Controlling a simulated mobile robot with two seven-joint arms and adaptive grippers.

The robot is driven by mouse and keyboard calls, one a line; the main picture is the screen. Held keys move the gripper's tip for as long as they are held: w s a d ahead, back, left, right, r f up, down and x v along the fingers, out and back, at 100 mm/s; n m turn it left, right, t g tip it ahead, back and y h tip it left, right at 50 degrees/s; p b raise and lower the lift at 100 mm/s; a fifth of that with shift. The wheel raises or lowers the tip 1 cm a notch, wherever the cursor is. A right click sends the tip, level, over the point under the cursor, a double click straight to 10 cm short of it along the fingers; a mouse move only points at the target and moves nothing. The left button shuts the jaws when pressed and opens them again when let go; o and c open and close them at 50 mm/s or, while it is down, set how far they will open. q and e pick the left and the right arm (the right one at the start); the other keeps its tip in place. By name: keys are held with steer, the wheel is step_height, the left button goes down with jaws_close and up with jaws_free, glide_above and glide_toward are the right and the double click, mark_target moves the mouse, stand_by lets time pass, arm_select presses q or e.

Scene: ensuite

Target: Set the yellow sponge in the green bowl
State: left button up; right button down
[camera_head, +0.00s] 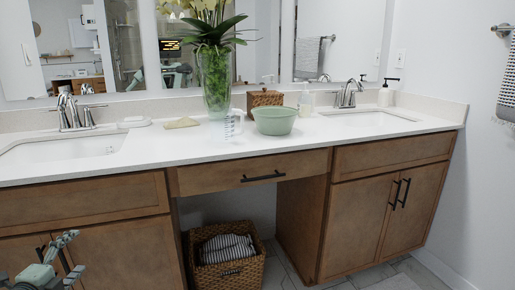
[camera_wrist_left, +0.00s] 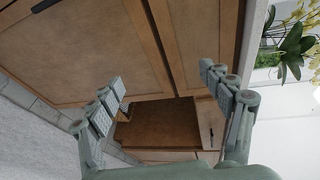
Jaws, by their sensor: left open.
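The yellow sponge (camera_head: 181,123) looks like a flat, pale yellow piece lying on the white counter, left of the vase. The green bowl (camera_head: 274,120) stands upright on the counter to the right of the sponge, near the middle; its inside shows only slightly. My left gripper (camera_head: 74,253) is at the lower left, low in front of the cabinets, well below and apart from both. In the left wrist view, its two fingers (camera_wrist_left: 165,95) are spread wide with nothing between them. My right gripper is not in view.
A clear measuring cup (camera_head: 232,125) stands close left of the bowl. Behind are a glass vase (camera_head: 216,85), a woven box (camera_head: 264,98) and a soap bottle (camera_head: 306,103). A white soap dish (camera_head: 134,122) lies left of the sponge. The counter (camera_head: 160,150) has free room in front.

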arm_select(q)
steer(key=s+d+f+n+g+y, duration=0.1)
steer(key=s+d+f+n+g, duration=0.2)
steer(key=f, duration=0.4)
steer(key=s+d+f+n+g, duration=0.2)
steer(key=s+f+n, duration=0.25)
steer(key=f, duration=0.35)
steer(key=s+d+f+n+g+y, duration=0.1)
steer(key=s+d+f+n+g, duration=0.15)
steer(key=s+f, duration=0.35)
steer(key=s+d+f+n+g+h, duration=0.1)
steer(key=s+d+f+n+g, duration=0.1)
steer(key=s+d+f, duration=0.4)
steer(key=s+d+f+n+g+h, duration=0.1)
steer(key=s+d+f+n+g, duration=0.2)
steer(key=s+d+f, duration=0.3)
steer(key=s+d, duration=0.1)
steer(key=d, duration=0.3)
steer(key=shift+n+h, duration=0.4)
steer(key=shift+g, duration=0.25)
